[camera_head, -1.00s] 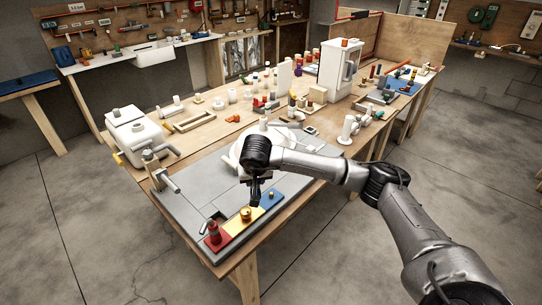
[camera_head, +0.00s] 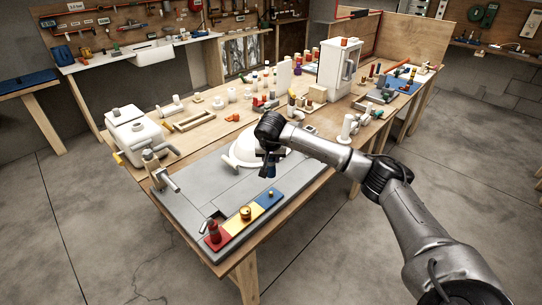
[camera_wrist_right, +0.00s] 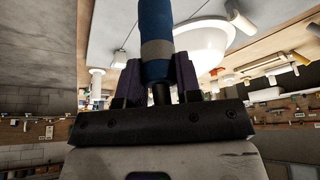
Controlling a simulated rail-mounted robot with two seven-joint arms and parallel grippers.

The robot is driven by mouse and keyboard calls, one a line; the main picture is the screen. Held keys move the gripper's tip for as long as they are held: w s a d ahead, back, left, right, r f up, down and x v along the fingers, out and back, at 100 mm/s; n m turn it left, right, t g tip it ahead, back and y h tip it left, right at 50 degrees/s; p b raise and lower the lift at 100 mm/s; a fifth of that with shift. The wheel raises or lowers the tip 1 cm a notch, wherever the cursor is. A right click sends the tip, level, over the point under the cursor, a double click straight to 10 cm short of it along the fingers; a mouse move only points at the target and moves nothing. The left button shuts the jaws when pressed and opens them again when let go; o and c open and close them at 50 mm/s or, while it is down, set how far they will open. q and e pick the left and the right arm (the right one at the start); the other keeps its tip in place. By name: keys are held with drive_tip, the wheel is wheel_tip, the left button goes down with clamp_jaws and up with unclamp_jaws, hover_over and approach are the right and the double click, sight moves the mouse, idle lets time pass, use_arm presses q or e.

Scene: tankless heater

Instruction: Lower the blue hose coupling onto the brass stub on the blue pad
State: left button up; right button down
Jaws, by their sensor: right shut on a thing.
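The blue hose coupling (camera_wrist_right: 155,32), a blue cylinder with a grey band, is held in my right gripper (camera_wrist_right: 157,82), which is shut on it. In the head view my right gripper (camera_head: 268,168) is above and behind the blue pad, with the coupling (camera_head: 268,172) partly hidden by it. The blue pad (camera_head: 262,203) is at the right end of a red, yellow and blue strip. Its small brass stub (camera_head: 271,194) stands upright, apart from the coupling and below it in the picture. My left gripper is not in view.
The yellow pad (camera_head: 235,223) carries a brass fitting (camera_head: 246,213), and the red pad has an upright red coupling (camera_head: 214,232). A large white round basin (camera_head: 240,155) lies behind the gripper. The grey board (camera_head: 190,205) left of the strip is mostly clear.

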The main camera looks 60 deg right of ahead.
sight(271, 168)
drive_tip(key=shift+f+b, duration=0.6)
drive_tip(key=shift+f, duration=0.95)
drive_tip(key=shift+f+b, duration=0.3)
drive_tip(key=shift+f, duration=0.65)
drive_tip(key=shift+f, duration=0.25)
